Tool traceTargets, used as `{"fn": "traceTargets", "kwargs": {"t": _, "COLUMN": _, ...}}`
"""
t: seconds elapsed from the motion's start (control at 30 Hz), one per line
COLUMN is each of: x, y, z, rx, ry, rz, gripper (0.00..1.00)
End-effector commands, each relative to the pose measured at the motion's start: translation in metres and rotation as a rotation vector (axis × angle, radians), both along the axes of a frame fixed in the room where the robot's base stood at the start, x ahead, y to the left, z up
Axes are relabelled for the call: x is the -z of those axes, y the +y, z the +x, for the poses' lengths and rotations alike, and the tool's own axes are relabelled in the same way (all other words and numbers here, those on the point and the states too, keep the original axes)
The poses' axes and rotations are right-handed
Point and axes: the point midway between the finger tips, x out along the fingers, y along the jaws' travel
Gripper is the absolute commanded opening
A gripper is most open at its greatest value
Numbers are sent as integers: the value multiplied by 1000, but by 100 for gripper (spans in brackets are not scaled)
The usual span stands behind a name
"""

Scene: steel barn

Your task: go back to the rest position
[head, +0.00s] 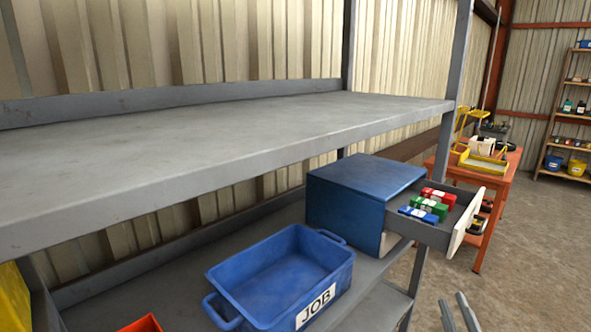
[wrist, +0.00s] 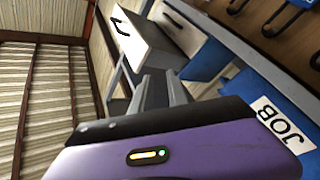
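My gripper (wrist: 157,84) shows in the wrist view with its purple body at the bottom and two grey fingers apart, nothing between them. In the head view its fingers (head: 459,314) show at the bottom right, in front of the shelf unit and below the open drawer. It touches nothing that I can see. The rest of my arm is outside the head view.
A blue cabinet (head: 345,195) on the lower shelf has its drawer (head: 470,222) pulled out, with red, green and blue items inside. A blue JOB bin (head: 240,277) stands left of it. The upper shelf (head: 220,135) is bare. An orange table (head: 482,245) stands behind; floor at right is clear.

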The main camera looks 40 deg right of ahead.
Motion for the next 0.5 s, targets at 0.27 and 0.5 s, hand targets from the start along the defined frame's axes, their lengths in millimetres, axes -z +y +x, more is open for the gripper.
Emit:
{"fn": "traceTargets", "kwargs": {"t": 0.27, "x": 39, "y": 111, "z": 15, "rx": -327, "ry": -92, "rz": 265, "gripper": 20}}
{"fn": "traceTargets", "kwargs": {"t": 0.5, "x": 68, "y": 224, "z": -20, "rx": -593, "ry": -129, "rz": 620, "gripper": 20}}
